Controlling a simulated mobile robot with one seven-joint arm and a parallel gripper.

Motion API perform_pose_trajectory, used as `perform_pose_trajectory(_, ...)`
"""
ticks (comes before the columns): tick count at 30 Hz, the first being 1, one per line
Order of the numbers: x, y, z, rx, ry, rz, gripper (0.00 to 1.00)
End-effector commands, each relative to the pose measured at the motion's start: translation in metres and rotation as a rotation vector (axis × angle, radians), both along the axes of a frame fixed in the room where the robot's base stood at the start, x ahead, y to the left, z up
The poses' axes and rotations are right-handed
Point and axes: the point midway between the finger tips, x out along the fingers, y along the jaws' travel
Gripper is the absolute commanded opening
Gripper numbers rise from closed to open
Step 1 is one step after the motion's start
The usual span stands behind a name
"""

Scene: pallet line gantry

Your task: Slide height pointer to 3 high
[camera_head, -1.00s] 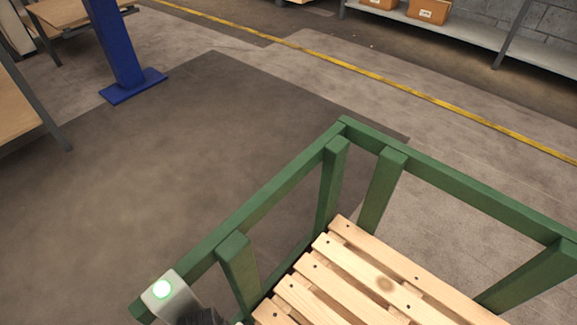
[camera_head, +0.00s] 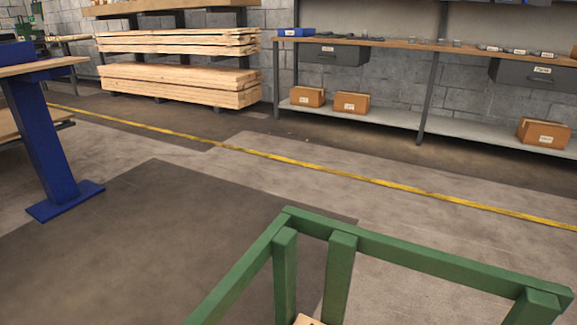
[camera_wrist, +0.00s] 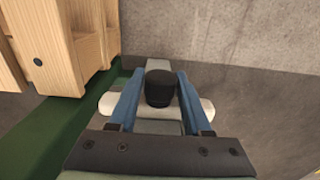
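In the wrist view, my gripper (camera_wrist: 161,78) has its two blue fingers on either side of a black rounded knob (camera_wrist: 160,90). The knob fills the space between the fingers, with no clear gap on either side. A pale, round-ended bar (camera_wrist: 108,104) shows behind and beside the fingers. I cannot read any height scale or make out a pointer mark. In the head view, my gripper and the knob are out of the picture.
A green frame (camera_head: 405,252) stands at the lower right of the head view. Pale wood slats (camera_wrist: 82,45) and a green surface (camera_wrist: 45,140) lie left in the wrist view. A blue post (camera_head: 45,150), stacked boards (camera_head: 175,85) and a shelf (camera_head: 385,115) stand farther back. Floor between is clear.

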Motion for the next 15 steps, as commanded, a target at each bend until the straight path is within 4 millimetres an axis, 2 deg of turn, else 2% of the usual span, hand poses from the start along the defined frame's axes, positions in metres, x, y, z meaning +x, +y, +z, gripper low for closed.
perform_pose_trajectory(1, 0.0000, 0.0001, 0.0001, 0.000, 0.000, 0.000, 0.38)
perform_pose_trajectory(7, 0.0000, 0.0000, 0.0001, 0.000, 0.000, 0.000, 0.02)
perform_pose_trajectory(15, 0.0000, 0.0000, 0.0057, 0.000, 0.000, 0.000, 0.00)
